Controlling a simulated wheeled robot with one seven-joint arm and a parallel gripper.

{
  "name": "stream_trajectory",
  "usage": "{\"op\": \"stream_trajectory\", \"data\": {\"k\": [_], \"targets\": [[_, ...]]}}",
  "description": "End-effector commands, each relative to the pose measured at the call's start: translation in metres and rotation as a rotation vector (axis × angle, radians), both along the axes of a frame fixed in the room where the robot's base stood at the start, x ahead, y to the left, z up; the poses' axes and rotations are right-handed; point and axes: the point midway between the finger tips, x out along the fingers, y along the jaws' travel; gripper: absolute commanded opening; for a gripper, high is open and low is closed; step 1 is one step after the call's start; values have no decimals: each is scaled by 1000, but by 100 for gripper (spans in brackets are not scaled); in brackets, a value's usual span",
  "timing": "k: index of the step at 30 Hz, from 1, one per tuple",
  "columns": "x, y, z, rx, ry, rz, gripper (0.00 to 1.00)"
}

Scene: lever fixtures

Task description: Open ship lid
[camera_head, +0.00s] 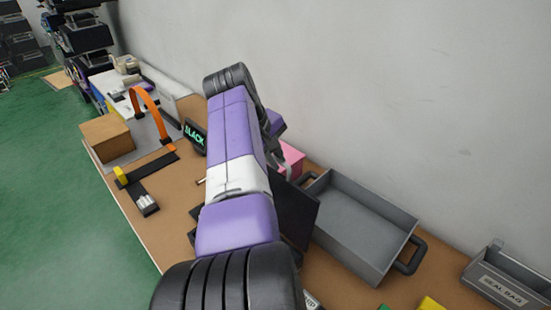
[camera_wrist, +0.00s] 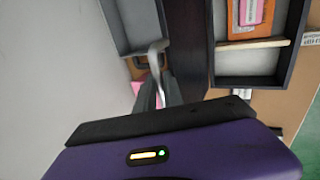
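A dark flat panel (camera_head: 294,208), which looks like the lid, stands tilted up beside the grey tray in the head view; my arm hides part of it. In the wrist view the dark panel (camera_wrist: 188,45) runs between two trays. My gripper (camera_wrist: 161,85) is next to the panel's near end, its fingers close to a curved grey handle (camera_wrist: 155,52). Whether they touch the handle or panel is unclear. In the head view the gripper (camera_head: 277,155) is mostly behind my arm. Its finger gap cannot be made out.
A grey tray (camera_head: 350,222) with handles sits right of the panel. In the wrist view a dark box (camera_wrist: 287,65) holds an orange parcel (camera_wrist: 258,30). A pink box (camera_head: 292,157) lies behind my arm. A seal bag bin (camera_head: 507,282) stands far right. A wall (camera_head: 400,90) borders the table.

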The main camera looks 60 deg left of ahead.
Motion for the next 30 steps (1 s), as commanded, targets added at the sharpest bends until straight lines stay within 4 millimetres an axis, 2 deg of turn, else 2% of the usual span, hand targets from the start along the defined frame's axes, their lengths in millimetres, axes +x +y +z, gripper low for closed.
{"op": "stream_trajectory", "data": {"k": [9, 15, 20, 30], "targets": [[-3, -2, -7, -8, 10, 0, 32], [-5, -2, -3, -7, 12, 0, 32], [-11, -3, 13, -5, 8, 1, 32], [-29, -7, 61, 2, 0, 0, 32]]}}
